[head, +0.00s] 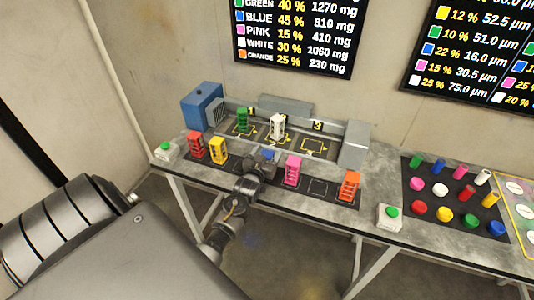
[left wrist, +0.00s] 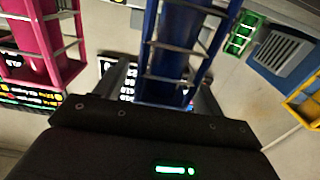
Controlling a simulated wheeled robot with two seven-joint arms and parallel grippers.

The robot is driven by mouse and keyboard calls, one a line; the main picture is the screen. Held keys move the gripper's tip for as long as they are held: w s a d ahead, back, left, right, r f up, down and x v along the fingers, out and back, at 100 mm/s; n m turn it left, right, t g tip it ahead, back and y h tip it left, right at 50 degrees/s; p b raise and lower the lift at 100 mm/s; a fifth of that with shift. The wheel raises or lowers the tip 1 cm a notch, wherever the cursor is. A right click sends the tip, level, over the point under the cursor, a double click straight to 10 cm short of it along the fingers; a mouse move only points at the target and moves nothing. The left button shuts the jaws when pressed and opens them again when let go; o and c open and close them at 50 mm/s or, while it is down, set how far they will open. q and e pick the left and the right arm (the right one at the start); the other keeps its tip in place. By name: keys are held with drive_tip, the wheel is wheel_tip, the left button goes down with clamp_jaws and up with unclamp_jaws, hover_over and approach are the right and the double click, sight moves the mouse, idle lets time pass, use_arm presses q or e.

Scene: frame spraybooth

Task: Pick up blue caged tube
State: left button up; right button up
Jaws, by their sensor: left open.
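The blue caged tube (head: 268,154) stands in the front row on the bench, mostly hidden behind my left gripper (head: 262,160) in the head view. In the left wrist view the blue caged tube (left wrist: 172,55) stands large between the two fingers of my left gripper (left wrist: 168,92). The gripper is open, with a finger on each side of the tube. I cannot tell whether the fingers touch the cage. My right gripper is not in view.
Red (head: 195,145) and yellow (head: 218,150) caged tubes stand left of the gripper; pink (head: 292,170) and orange (head: 348,186) stand right. Green (head: 243,120) and white (head: 277,126) ones stand behind. An empty marked square (head: 318,188) lies between pink and orange. A blue box (head: 202,105) stands back left.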

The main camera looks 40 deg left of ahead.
use_arm(q)
drive_tip(key=shift+w+a, duration=0.15)
drive_tip(key=shift+w, duration=0.3)
drive_tip(key=shift+s, duration=0.1)
drive_tip(key=shift+c, duration=0.9)
clamp_jaws()
drive_tip(key=shift+r, duration=0.15)
